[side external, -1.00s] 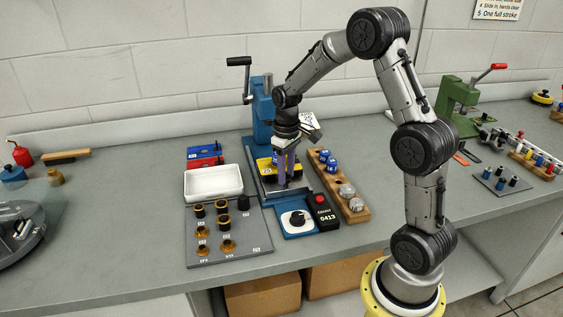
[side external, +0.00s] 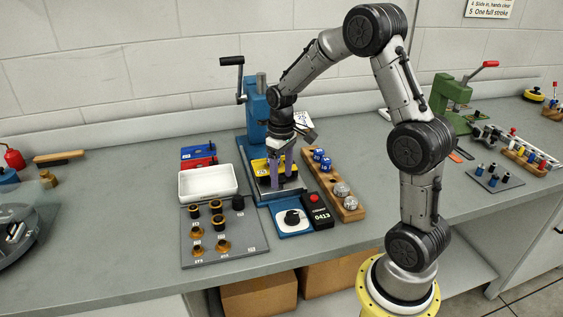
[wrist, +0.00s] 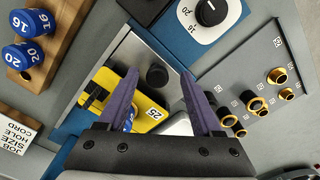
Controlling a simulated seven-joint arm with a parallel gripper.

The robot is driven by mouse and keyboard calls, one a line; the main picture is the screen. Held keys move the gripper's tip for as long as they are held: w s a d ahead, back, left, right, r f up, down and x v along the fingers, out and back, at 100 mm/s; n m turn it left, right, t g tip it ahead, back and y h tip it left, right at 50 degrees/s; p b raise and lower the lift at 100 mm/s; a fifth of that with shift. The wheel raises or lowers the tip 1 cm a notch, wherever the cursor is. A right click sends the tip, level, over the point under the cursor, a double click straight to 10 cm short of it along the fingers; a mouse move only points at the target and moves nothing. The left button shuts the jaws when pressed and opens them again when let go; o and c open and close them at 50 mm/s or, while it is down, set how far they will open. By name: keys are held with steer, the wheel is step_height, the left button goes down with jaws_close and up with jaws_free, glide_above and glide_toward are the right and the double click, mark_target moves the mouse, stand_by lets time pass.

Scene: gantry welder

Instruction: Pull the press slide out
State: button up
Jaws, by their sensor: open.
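The press slide (wrist: 126,52) is a bare metal plate in the blue base of the blue arbor press (side external: 257,108). It has a black round knob (wrist: 157,75) near its front end. A yellow block marked 25 (wrist: 140,107) sits on the slide behind the knob and shows in the side view (side external: 259,167). My gripper (wrist: 159,76) is open and points down over the slide. In the wrist view its purple fingertips lie on either side of the knob, apart from it in the picture. In the side view my gripper (side external: 282,181) hides the knob; its exact height is unclear.
In front are a white dial box (side external: 292,217) and a black counter box (side external: 317,212). A wooden rack (side external: 349,213) with blue and silver pieces stands right. A grey board (side external: 203,252) with bushings and a white tray (side external: 208,183) lie left.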

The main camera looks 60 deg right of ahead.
step_height(320, 180, up, 14)
steer(key=shift+f, duration=0.15)
stand_by(0.3)
steer(key=s+a+r+n+t, duration=0.2)
steer(key=s+a+r+t, duration=0.1)
steer(key=s+a+r, duration=0.6)
steer(key=s+a+f+t, duration=0.2)
steer(key=s+a+f, duration=0.4)
steer(key=s+f, duration=0.2)
steer(key=s, duration=0.2)
steer(key=shift+s+m+t, duration=0.3)
steer(key=shift+s+m, duration=0.05)
steer(key=shift+m, duration=0.05)
